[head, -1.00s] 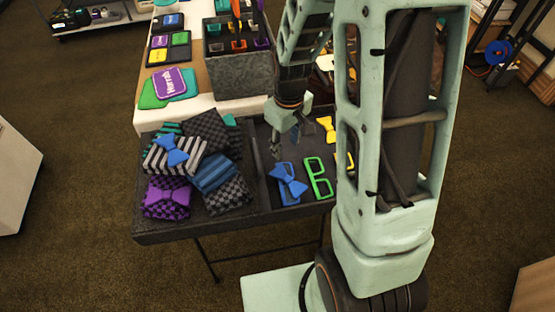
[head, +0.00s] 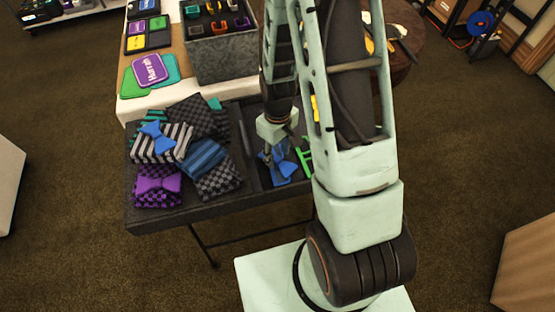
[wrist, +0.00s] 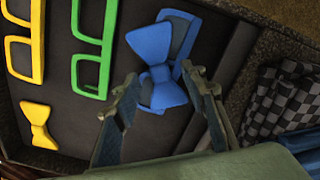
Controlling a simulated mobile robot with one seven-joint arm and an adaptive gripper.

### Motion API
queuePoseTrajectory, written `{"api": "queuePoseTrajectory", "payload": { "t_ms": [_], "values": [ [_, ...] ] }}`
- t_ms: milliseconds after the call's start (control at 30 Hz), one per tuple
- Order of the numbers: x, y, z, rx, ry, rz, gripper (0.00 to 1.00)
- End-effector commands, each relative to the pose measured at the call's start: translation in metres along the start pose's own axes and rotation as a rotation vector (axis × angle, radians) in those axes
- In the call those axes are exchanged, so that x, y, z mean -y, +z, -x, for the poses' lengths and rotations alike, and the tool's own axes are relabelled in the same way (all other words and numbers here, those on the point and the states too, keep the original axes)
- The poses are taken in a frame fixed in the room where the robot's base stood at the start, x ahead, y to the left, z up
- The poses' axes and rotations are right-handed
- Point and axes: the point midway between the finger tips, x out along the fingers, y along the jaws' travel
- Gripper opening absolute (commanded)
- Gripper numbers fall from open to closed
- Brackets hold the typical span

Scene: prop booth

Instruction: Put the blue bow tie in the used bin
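A blue bow tie (wrist: 158,75) lies partly over a blue glasses frame (wrist: 180,20) in the right compartment of a dark tray (head: 168,217). In the head view this bow tie (head: 284,172) is partly hidden by my arm. My gripper (wrist: 160,72) is open, with its fingers on either side of the bow tie's lower part; I cannot tell whether they touch it. My gripper (head: 274,158) also shows above the right compartment in the head view. A second blue bow tie (head: 157,136) lies on folded cloths in the left compartment. No used-bin label is readable.
Green glasses (wrist: 92,48), yellow glasses (wrist: 24,45) and a yellow bow tie (wrist: 38,125) share the right compartment. A purple bow tie (head: 159,183) lies on cloths at the left. A grey divided box (head: 224,58) stands behind the tray.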

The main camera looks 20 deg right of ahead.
Motion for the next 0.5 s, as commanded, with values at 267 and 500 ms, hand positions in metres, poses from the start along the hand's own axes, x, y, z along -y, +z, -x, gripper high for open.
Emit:
{"api": "queuePoseTrajectory", "payload": {
  "t_ms": [267,500],
  "values": [
    [0.0,-0.0002,-0.0145,-0.001,0.001,0.001,0.39],
    [0.0001,-0.0002,-0.0141,-0.001,0.001,0.001,0.28]
  ]
}}
